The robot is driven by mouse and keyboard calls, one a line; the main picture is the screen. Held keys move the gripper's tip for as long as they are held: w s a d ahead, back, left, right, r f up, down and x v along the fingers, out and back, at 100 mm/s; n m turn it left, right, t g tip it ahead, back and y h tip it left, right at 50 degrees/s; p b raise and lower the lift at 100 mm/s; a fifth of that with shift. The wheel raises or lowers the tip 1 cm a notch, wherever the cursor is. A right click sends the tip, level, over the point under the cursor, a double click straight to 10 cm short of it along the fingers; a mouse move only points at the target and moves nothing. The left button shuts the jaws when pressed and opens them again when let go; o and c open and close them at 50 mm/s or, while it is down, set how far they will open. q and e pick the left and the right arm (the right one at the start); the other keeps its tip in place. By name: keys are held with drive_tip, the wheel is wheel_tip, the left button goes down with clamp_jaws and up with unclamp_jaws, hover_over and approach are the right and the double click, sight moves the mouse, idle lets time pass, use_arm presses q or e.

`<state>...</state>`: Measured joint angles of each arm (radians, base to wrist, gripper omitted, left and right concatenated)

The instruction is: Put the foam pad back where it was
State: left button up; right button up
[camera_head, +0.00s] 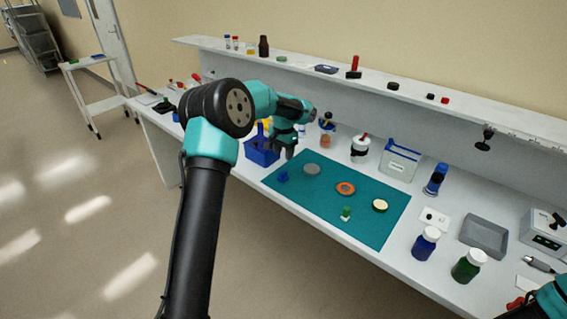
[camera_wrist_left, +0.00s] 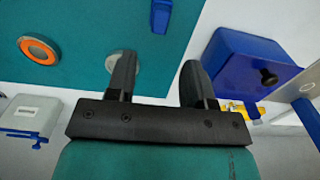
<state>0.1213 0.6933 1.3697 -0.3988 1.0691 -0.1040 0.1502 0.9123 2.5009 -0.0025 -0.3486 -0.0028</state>
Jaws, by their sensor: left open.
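A flat grey round disc (camera_head: 312,169) lies on the teal mat (camera_head: 310,210) near its back edge; it may be the foam pad, but I cannot tell for sure. In the left wrist view the disc (camera_wrist_left: 138,66) is partly hidden behind one finger. My left gripper (camera_head: 284,152) is open and empty, above the bench by the mat's back-left edge, beside the blue bin (camera_head: 262,150). Its spread fingers (camera_wrist_left: 157,68) show in the wrist view, with the bin (camera_wrist_left: 240,60) to the right. Only part of my right arm shows at the bottom right; its gripper is out of view.
On the mat are a blue piece (camera_head: 283,176), an orange ring (camera_head: 345,188), a cream disc (camera_head: 380,205) and a small green piece (camera_head: 346,213). Bottles (camera_head: 425,243), a grey tray (camera_head: 484,236) and a white jar (camera_head: 360,149) stand around it. A shelf (camera_head: 450,108) runs behind.

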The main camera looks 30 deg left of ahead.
use_arm(q)
wheel_tip(320, 180, up, 2)
drive_tip(key=shift+r, duration=0.15)
